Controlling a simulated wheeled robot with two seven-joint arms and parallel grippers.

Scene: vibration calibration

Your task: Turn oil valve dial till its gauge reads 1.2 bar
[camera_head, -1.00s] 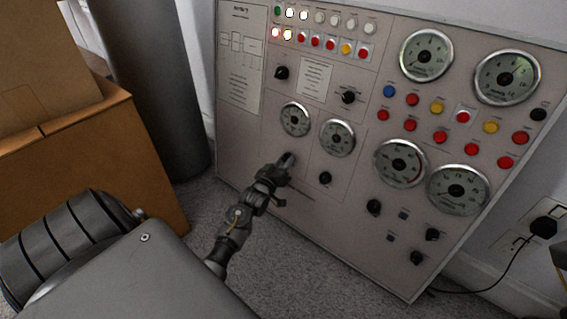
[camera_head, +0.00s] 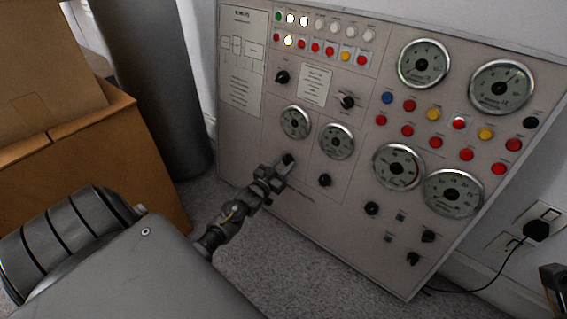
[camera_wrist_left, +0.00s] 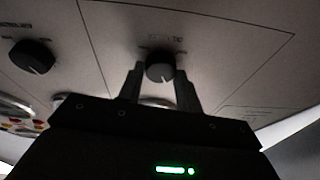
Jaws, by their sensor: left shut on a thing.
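The control panel (camera_head: 240,150) stands against the wall and carries several round gauges and black dials. The dial at my left gripper (camera_head: 283,168) sits below the left one of two small gauges (camera_head: 295,122); the dial is mostly hidden by the fingers there. In the left wrist view this dial (camera_wrist_left: 160,69) is a round black knob with a pale mark. The left gripper (camera_wrist_left: 160,88) has one finger on each side of it and is shut on it. The small gauge's needle is too small to read. My right gripper does not show clearly.
Another dial (camera_head: 325,180) sits to the right under the second small gauge (camera_head: 337,141). Large gauges, buttons and more dials fill the panel's right side. Cardboard boxes (camera_head: 90,150) and a dark cylinder (camera_head: 155,80) stand left. Grey carpet (camera_head: 310,270) lies below the panel.

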